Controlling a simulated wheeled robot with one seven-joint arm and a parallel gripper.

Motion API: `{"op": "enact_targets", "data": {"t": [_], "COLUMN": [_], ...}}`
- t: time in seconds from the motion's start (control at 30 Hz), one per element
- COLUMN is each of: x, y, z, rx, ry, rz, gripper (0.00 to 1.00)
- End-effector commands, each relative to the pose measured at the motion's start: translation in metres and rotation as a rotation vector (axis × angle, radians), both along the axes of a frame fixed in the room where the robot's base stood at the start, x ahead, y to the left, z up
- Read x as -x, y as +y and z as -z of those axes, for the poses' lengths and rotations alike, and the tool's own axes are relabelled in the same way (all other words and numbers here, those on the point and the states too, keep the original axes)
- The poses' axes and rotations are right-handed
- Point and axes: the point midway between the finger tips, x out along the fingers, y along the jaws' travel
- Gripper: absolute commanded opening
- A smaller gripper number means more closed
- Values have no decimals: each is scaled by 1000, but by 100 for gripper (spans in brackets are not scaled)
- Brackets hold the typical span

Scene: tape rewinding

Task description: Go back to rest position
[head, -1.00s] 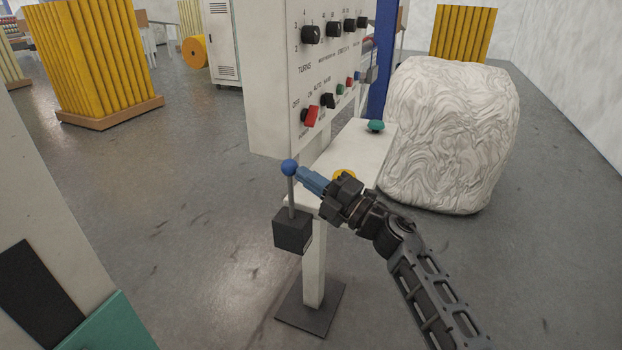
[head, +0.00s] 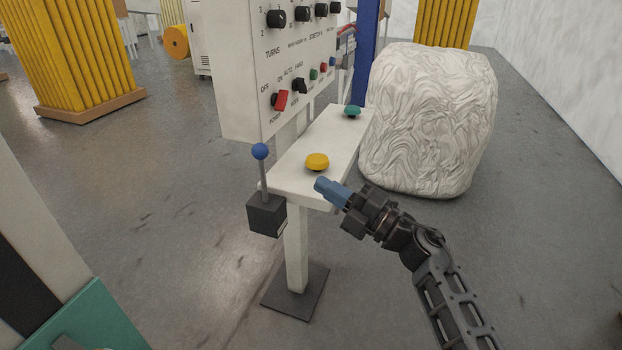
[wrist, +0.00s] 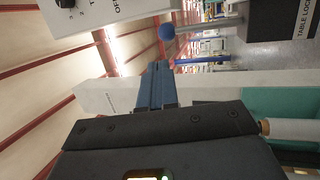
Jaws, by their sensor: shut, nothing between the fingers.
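My gripper (head: 323,187) is shut and empty. In the head view its blue fingers are in front of the near right edge of the white shelf (head: 291,182), apart from the blue-knobbed lever (head: 261,152). The lever stands upright on a dark box (head: 266,215) at the shelf's left side. In the wrist view the closed blue fingers (wrist: 157,72) point up the picture, and the lever's blue knob (wrist: 166,32) shows beyond them.
A yellow button (head: 317,161) and a green button (head: 352,111) sit on the shelf. A control panel (head: 290,70) rises behind it. A large wrapped white bale (head: 432,120) stands to the right. Grey floor (head: 540,230) is open on the right.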

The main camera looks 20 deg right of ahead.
Motion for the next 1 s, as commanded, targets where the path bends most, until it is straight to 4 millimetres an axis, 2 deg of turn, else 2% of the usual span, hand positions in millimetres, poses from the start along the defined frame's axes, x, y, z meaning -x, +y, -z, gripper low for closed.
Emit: {"op": "enact_targets", "data": {"t": [0.23, 0.77, 0.87, 1.0], "x": [11, 16, 32, 74], "y": [-11, -8, 1, 17], "z": [3, 5, 10, 20], "rx": [2, -18, -84, -252], "ry": [0, 3, 18, 62], "rz": [2, 3, 11, 42], "gripper": [0, 0, 0, 0]}}
